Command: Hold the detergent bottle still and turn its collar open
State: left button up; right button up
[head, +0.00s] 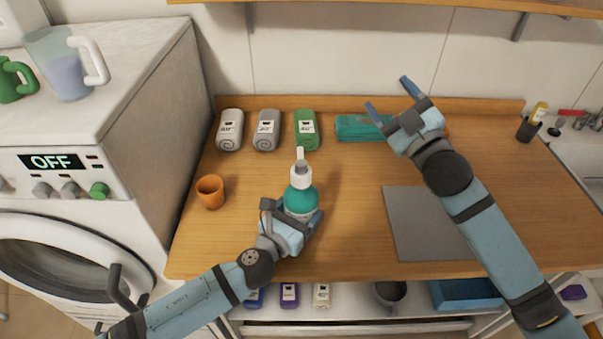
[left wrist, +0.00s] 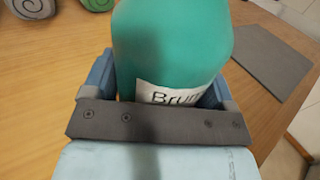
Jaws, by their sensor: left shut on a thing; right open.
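The detergent bottle (head: 299,196) is teal with a white collar and nozzle (head: 301,175) on top, and stands upright on the wooden counter. My left gripper (head: 295,224) is shut around its lower body. The left wrist view shows the teal body (left wrist: 172,45) between the two fingers, with part of a white label (left wrist: 172,94); the collar is out of that view. My right gripper (head: 388,101) is open and empty, up and to the right of the bottle, apart from it, over the back of the counter.
An orange cup (head: 210,191) is left of the bottle. A grey mat (head: 425,225) lies to the right. The counter between bottle and mat is clear.

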pick_arm(q)
jog(key=shift+d, duration=0.1)
pick_arm(e)
jog(key=s+a+f+m+g, duration=0.3)
jog(key=s+a+f+m, duration=0.15)
jog(key=s+f, duration=0.45)
pick_arm(q)
jog(key=shift+r, duration=0.1)
pick_arm(e)
jog(key=m+g, duration=0.2)
send_near(309, 180)
jog(key=shift+n+y, duration=0.25)
jog(key=shift+y, duration=0.05)
jog(key=x, duration=1.2)
jog(key=shift+f, duration=0.25)
jog(key=shift+d, duration=0.1)
jog(key=c, duration=1.2)
jog(key=shift+o, duration=0.2)
